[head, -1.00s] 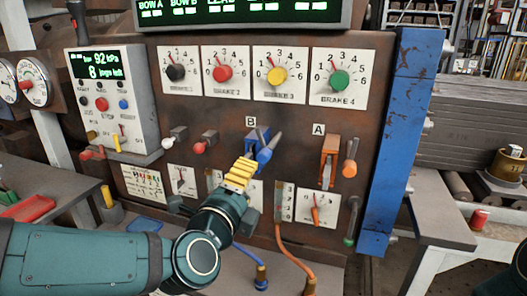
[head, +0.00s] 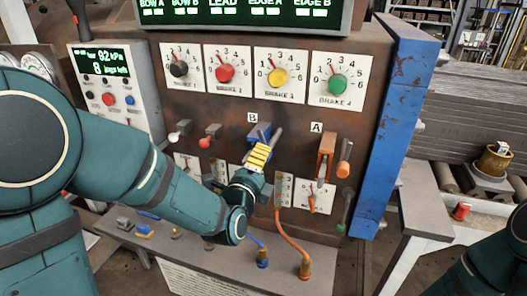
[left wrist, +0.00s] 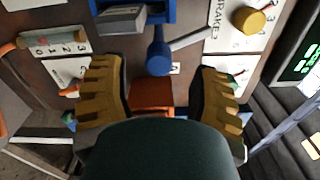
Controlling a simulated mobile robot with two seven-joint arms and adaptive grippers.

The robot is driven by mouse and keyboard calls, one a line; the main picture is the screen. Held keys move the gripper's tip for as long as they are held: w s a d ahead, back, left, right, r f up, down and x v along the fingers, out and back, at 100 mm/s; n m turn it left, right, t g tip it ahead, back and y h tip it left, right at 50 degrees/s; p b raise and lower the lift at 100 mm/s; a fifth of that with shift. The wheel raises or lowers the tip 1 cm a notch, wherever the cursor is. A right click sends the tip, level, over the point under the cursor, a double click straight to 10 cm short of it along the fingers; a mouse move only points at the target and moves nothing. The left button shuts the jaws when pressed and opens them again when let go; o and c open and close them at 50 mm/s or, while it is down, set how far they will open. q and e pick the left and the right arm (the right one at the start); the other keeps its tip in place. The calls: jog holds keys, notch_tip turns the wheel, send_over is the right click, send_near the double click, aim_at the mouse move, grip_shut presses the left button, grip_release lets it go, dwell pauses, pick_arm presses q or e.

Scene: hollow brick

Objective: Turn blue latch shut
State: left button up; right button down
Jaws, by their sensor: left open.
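The blue latch (head: 261,130) is on the brown panel under label B. In the head view its lower part is hidden behind my left gripper (head: 258,156), whose yellow fingers are in front of it. In the left wrist view the latch's blue round hub (left wrist: 159,57) and grey handle (left wrist: 190,39) show, the handle slanting up to the right. My left gripper (left wrist: 160,70) is open there, one finger on each side of the hub, with nothing held. I cannot tell whether a finger touches the handle. My right gripper is out of view.
An orange latch (head: 325,158) under label A is to the right, with an orange-tipped lever (head: 344,168) beside it. Brake dials (head: 278,76) line the panel above. Blue and orange hoses (head: 290,241) hang below. A blue post (head: 397,125) bounds the panel's right side.

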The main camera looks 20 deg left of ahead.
pick_arm(q)
jog(key=shift+w, duration=1.55)
grip_shut()
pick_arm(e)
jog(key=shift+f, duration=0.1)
